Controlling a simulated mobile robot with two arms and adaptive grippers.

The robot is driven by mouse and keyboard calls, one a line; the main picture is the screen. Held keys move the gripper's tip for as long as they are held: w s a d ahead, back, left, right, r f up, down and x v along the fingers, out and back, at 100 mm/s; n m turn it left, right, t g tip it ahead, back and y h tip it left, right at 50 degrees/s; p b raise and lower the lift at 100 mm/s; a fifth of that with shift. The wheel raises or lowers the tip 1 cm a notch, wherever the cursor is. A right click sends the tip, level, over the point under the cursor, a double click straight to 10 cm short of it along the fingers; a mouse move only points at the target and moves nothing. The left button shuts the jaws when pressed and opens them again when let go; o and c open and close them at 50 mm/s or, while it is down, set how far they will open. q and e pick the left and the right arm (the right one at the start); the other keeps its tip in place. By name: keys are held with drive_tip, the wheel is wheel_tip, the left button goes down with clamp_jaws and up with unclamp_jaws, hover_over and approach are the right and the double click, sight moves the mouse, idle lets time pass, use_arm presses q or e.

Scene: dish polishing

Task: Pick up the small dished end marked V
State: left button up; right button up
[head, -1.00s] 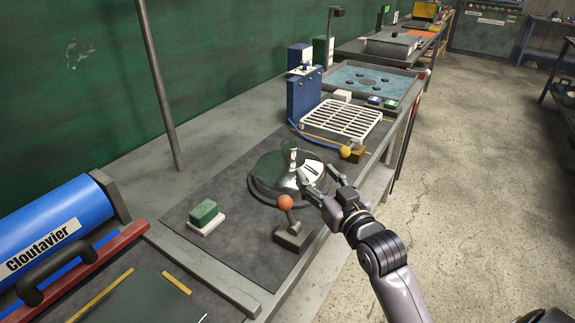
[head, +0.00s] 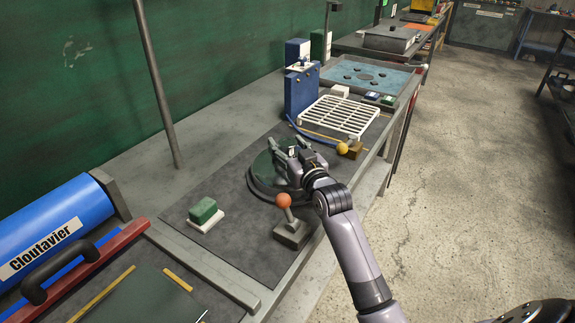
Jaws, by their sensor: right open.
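A polished metal dome, the dished end (head: 263,163), sits on a round dark turntable (head: 256,189) on the bench mat. Its visible left side mirrors the green wall. My right gripper (head: 286,150) is open, low over the top and right side of the dome, and hides much of it. I cannot tell whether the fingers touch the dome. No V mark can be read. My left gripper is not in view.
An orange-knobbed lever (head: 284,202) stands close in front of the turntable. A green block on a white pad (head: 204,213) lies to the left. A white rack (head: 338,117), a yellow-ended tool (head: 342,148) and a blue unit (head: 301,92) stand behind.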

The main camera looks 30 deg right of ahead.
drive_tip(key=shift+c, duration=0.4)
clamp_jaws()
idle(0.4)
drive_tip(key=shift+r, duration=0.35)
